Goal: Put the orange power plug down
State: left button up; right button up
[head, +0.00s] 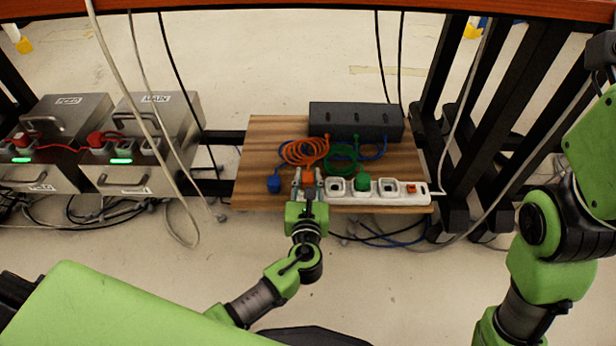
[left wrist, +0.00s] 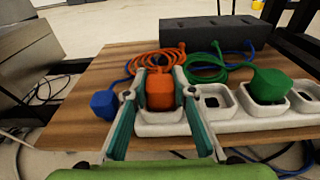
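The orange power plug (left wrist: 160,91) is between the fingertips of my left gripper (head: 308,184), which shows close up in the left wrist view (left wrist: 161,80). The fingers press against its two sides, shut on it. The plug stands upright at the leftmost socket of the white power strip (head: 424,198); whether it is fully seated I cannot tell. In the head view the gripper largely hides it. Its coiled orange cord (head: 304,152) runs back to the dark box. My right arm stands at the right edge of the head view, with no right fingertips visible.
A green plug (head: 362,182) sits in the strip. A blue plug (head: 274,184) lies on the wooden board (head: 262,140), left of my gripper. The dark box (head: 356,120) stands behind. Two metal cases stand left, with cables hanging in front. Black table legs stand right.

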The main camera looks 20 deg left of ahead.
pick_arm(q)
jog(key=o, duration=0.3)
jog(key=shift+r, duration=0.1)
jog(key=shift+o, duration=0.2)
jog(key=shift+r, duration=0.1)
